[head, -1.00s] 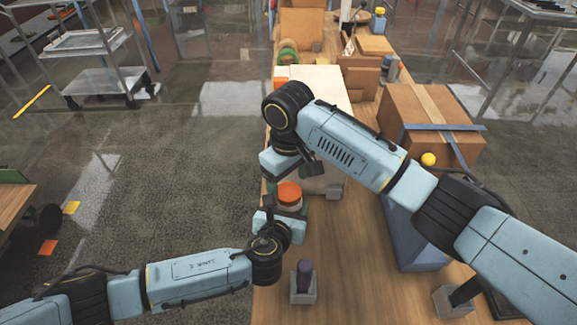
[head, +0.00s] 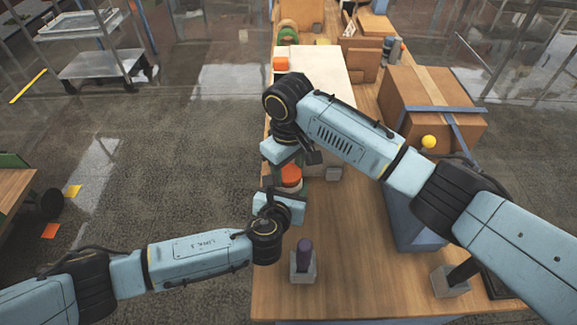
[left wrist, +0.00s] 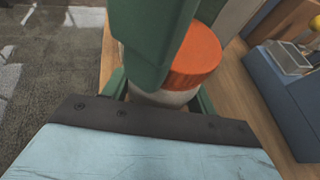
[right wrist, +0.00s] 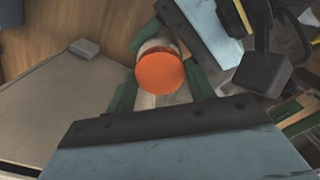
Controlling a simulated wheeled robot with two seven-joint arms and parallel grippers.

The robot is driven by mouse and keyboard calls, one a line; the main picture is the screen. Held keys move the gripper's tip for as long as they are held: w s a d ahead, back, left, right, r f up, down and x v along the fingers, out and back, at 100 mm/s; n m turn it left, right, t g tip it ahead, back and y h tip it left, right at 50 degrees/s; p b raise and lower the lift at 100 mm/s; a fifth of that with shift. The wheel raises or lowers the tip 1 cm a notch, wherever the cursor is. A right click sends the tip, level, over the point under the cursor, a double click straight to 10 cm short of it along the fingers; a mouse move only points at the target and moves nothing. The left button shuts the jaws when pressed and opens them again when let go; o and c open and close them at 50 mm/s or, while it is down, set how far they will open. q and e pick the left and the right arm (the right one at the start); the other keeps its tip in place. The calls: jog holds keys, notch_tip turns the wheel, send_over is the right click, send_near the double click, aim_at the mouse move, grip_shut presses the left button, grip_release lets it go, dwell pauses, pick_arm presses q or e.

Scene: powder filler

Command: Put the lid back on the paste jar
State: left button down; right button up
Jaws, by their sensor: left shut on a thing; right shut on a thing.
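The paste jar has a pale body (left wrist: 160,97) and an orange lid (left wrist: 195,60); the lid also shows in the head view (head: 291,174) and right wrist view (right wrist: 160,74). The lid sits over the jar's mouth with no clear gap visible; whether it is seated is unclear. My left gripper (head: 289,190) is shut around the jar body, its green fingers beside it. My right gripper (head: 293,165) is shut on the lid from the far side, its green fingers either side of the orange disc in the right wrist view. The arms partly hide the jar in the head view.
A purple-topped object in a grey holder (head: 304,264) stands near the front of the wooden table (head: 350,270). A strapped cardboard box (head: 405,100) and blue bin (head: 402,205) stand right. A pale board (head: 325,66) lies behind.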

jog(key=o, duration=1.2)
jog(key=shift+c, duration=0.2)
jog(key=shift+r, duration=0.1)
notch_tip(320, 180, up, 12)
pick_arm(q)
jog(key=shift+c, duration=1.9)
grip_release()
